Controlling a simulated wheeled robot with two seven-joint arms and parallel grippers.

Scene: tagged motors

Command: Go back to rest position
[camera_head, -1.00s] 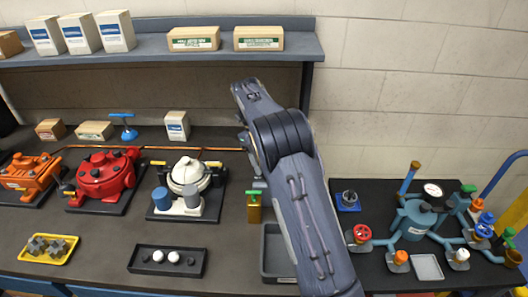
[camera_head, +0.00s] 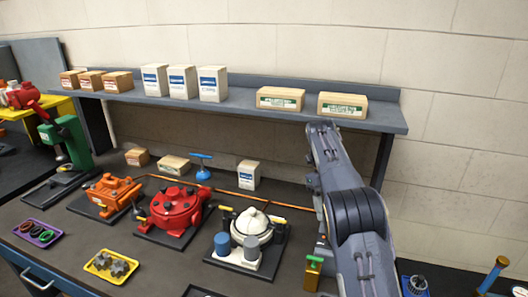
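One arm of mine, which looks like the right, rises from the bottom right and bends at its top above the bench. Its lower part is mostly hidden behind the thick links. A small grey part that may be my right gripper (camera_head: 321,241) shows just above a brass-coloured block with a green top (camera_head: 313,271). Its fingers cannot be made out. My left gripper is not in view. The motors stand in a row on the bench: an orange one (camera_head: 110,194), a red one (camera_head: 174,207) and a white one with blue and grey cylinders (camera_head: 249,228).
A shelf (camera_head: 240,112) with several white and brown boxes runs above the bench. A yellow tray (camera_head: 98,270) and a purple tray (camera_head: 38,242) hold small parts. A green press (camera_head: 70,145) stands at the left. Blue piping (camera_head: 490,277) shows at the lower right.

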